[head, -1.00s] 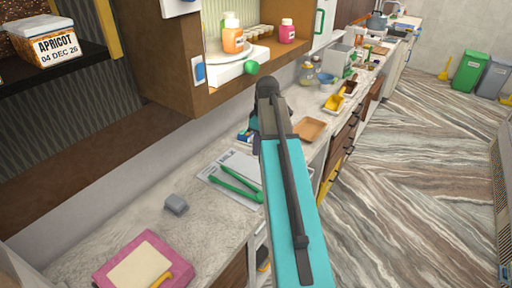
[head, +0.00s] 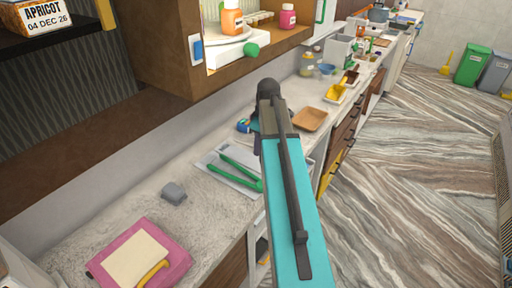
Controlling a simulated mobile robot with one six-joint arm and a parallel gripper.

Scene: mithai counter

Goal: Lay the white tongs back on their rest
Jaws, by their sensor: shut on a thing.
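I see no white tongs in the head view; my arm may hide them. My gripper is not visible either, as my teal and dark arm links cover the area beyond the wrist. Green tongs (head: 238,174) lie open on a white and grey sheet or board near the middle of the counter, partly behind my arm.
A pink board or book (head: 176,257) with a cream panel and a yellow-handled thing lies at the near left. A brown tray (head: 309,119) and a yellow scoop (head: 336,92) are farther along. A wooden shelf (head: 190,75) overhangs the counter. Open floor (head: 420,170) is on the right.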

